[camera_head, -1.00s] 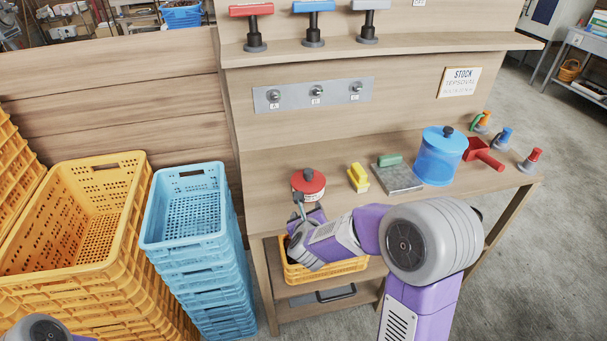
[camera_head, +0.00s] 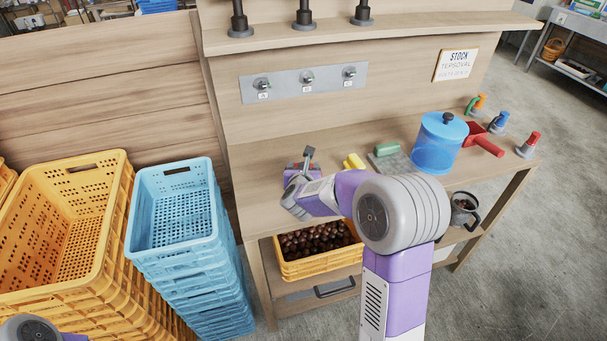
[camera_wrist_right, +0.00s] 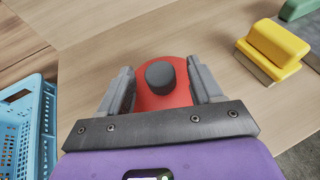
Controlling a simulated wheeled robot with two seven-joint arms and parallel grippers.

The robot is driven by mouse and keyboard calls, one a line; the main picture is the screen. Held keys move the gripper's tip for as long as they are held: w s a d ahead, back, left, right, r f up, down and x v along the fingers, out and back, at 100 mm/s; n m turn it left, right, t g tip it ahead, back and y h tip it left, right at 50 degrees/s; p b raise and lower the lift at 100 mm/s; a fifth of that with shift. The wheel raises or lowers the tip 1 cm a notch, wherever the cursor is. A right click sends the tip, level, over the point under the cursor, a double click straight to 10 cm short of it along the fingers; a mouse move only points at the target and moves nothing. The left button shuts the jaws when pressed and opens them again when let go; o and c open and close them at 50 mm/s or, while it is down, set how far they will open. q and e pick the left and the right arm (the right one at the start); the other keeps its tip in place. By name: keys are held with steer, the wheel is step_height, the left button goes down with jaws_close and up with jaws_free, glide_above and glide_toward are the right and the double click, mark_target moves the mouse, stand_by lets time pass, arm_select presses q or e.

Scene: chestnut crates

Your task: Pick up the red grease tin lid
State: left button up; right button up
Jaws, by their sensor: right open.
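The red grease tin lid (camera_wrist_right: 178,97) with its dark knob (camera_wrist_right: 160,74) shows in the right wrist view. It lies between the two fingers of my right gripper (camera_wrist_right: 161,80), which are open on either side of it. I cannot tell whether either finger touches the lid. In the head view my right gripper (camera_head: 301,162) is over the bench top at its left end and hides nearly all of the lid and tin. My left gripper is out of view; only part of my left arm shows at the lower left.
Further right are a green-handled block (camera_head: 387,149), a blue canister (camera_head: 439,145) and a red scoop (camera_head: 483,140). A yellow crate of chestnuts (camera_head: 318,268) is below. Stacked blue crates (camera_head: 190,255) stand left of the bench.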

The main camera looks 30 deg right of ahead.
steer(key=shift+c, duration=0.3)
steer(key=shift+r, duration=0.1)
steer(key=c, duration=1.1)
